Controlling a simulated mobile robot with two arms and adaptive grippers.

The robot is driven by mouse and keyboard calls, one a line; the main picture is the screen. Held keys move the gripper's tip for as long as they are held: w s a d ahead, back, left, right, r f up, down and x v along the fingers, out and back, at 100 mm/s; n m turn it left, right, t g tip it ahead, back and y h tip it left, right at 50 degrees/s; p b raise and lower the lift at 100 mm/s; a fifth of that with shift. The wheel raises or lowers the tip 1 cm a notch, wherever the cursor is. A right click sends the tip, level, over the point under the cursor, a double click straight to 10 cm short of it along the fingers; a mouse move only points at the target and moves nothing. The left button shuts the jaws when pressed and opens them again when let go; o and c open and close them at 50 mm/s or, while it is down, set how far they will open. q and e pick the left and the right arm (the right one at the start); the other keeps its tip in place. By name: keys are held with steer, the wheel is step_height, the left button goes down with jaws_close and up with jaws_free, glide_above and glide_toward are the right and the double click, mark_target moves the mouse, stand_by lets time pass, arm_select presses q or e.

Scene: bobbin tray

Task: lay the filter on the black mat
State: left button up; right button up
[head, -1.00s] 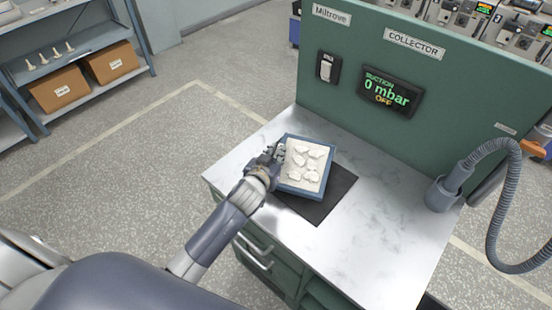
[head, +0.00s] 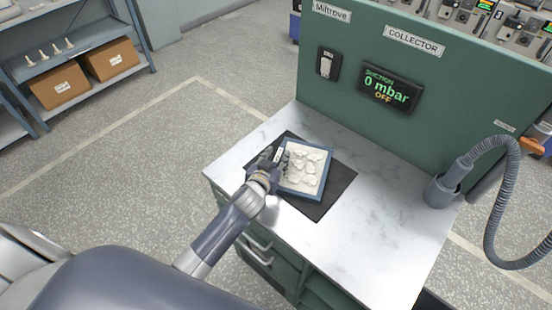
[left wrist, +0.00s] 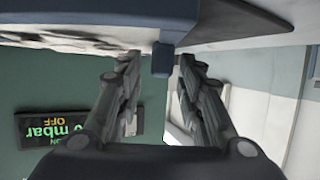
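The filter (head: 302,194) is a square blue-grey frame with a pale, lumpy face. In the head view it appears to lie flat on the black mat (head: 336,193), with mat showing on several sides. My left gripper (head: 279,163) is at the filter's left edge. In the left wrist view the left gripper (left wrist: 160,72) has its two fingers on either side of a small blue tab (left wrist: 163,60) under the filter's frame (left wrist: 100,22), with narrow gaps at both sides. The mat's dark corner (left wrist: 250,18) shows there too. My right gripper is not in view.
The mat lies on a white marbled worktop (head: 385,190) with free room to the right. A green panel (head: 440,95) stands behind, with a display (head: 390,88) reading 0 mbar, OFF. A grey hose (head: 497,200) and its holder (head: 441,190) are at the right.

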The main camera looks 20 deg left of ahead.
arm_select(q)
steer(key=shift+r, duration=0.1)
steer(key=shift+s, duration=0.15)
steer(key=b+v, duration=0.1)
steer(key=v, duration=1.1)
steer(key=shift+a, duration=0.15)
